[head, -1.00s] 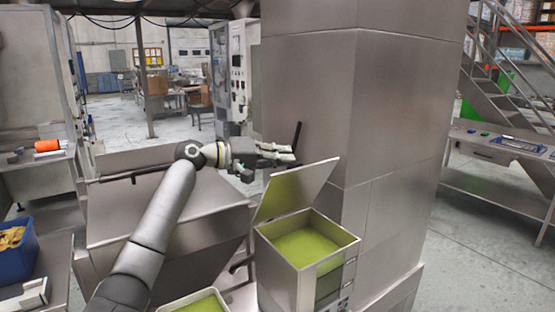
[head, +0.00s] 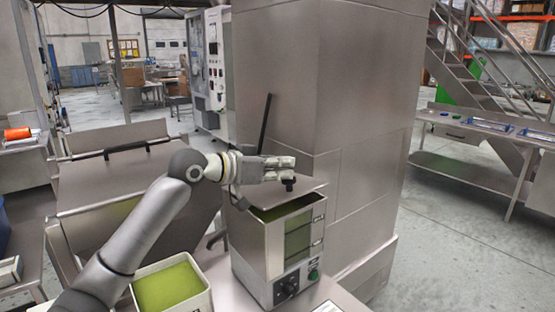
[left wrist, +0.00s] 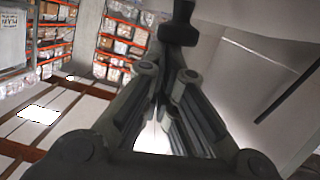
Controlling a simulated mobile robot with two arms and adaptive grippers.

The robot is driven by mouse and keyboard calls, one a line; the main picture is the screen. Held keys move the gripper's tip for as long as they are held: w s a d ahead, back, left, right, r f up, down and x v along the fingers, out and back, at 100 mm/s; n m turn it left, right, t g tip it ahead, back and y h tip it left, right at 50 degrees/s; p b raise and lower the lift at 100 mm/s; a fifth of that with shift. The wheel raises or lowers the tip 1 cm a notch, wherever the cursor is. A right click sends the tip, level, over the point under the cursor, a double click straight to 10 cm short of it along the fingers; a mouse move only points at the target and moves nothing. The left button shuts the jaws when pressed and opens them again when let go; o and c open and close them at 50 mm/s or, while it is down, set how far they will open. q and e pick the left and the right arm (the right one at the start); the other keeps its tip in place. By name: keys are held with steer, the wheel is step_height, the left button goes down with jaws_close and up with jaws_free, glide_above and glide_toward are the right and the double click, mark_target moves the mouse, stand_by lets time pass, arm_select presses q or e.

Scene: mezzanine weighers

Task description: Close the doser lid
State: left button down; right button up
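The doser (head: 265,253) is an open-topped steel box with green material inside and a dark control knob low on its front. Its lid (head: 308,187) is a grey plate at the back of the box, tilted low over the opening. Green shows below its edge. My left gripper (head: 290,168) is above the lid, with its fingers close together and nothing seen between them. A dark knob-like part (head: 289,184) is just under the fingertips; a similar dark part (left wrist: 178,25) shows beyond the fingers in the left wrist view. Contact is unclear. My right gripper is out of view.
A tray of green material (head: 171,290) stands left of the doser. A tall steel column (head: 345,120) rises right behind it, with a dark rod (head: 265,122) at its left. A steel hopper with a handle (head: 120,190) is at left.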

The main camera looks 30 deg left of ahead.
mark_target(291, 181)
arm_select(q)
steer(key=shift+s+d+f+m+y+b, duration=0.15)
steer(key=shift+d+f+m, duration=0.1)
steer(key=shift+f, duration=0.25)
steer(key=shift+d+f+m+y+b, duration=0.15)
steer(key=shift+f+m, duration=0.15)
steer(key=shift+f, duration=0.15)
steer(key=shift+s+d+f+m+y+b, duration=0.15)
steer(key=shift+f+m, duration=0.1)
steer(key=shift+f, duration=0.25)
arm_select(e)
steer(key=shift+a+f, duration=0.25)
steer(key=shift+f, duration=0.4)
